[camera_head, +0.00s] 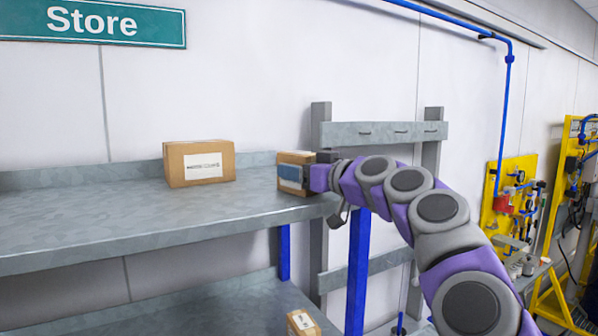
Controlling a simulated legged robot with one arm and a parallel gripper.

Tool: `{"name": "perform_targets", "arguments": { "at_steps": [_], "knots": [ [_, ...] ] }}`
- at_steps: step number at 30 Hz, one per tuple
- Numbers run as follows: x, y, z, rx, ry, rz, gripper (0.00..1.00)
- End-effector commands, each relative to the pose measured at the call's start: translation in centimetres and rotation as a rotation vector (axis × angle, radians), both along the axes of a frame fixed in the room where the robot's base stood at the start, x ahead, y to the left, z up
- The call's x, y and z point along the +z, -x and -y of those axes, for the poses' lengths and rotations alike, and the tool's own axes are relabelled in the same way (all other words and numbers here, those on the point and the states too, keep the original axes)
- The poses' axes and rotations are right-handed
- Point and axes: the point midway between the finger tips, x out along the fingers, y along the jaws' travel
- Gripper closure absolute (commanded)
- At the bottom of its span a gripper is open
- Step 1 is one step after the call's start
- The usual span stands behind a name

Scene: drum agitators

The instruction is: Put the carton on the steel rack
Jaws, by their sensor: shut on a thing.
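A small brown carton (293,159) with a blue patch on its front is at the right end of the upper shelf of the steel rack (130,225). My gripper (312,176) is shut on this carton from the right. The carton appears upright at shelf height. I cannot tell whether its base touches the shelf. The fingertips are partly hidden against the carton.
A larger labelled carton (199,163) stands on the upper shelf to the left. Another small carton (302,322) is on the lower shelf (190,312). The shelf between the two upper cartons is clear. Blue posts (357,270) support the rack.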

Motion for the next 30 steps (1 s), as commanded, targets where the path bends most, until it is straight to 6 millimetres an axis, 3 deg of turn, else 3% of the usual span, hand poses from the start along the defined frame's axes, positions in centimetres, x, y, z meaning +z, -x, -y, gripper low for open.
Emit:
{"name": "perform_targets", "arguments": {
  "at_steps": [5,6,14,23,30],
  "knots": [
    [0.1,0.0,0.0,0.0,-0.001,0.001,0.73],
    [0.1,0.0,0.0,0.0,-0.001,0.001,0.33],
    [0.0,0.0,0.0,0.0,0.0,0.0,0.08],
    [0.0,0.1,0.1,0.0,0.0,0.0,0.07],
    [-0.1,1.4,1.6,0.0,-0.001,-0.001,0.07]
  ]
}}
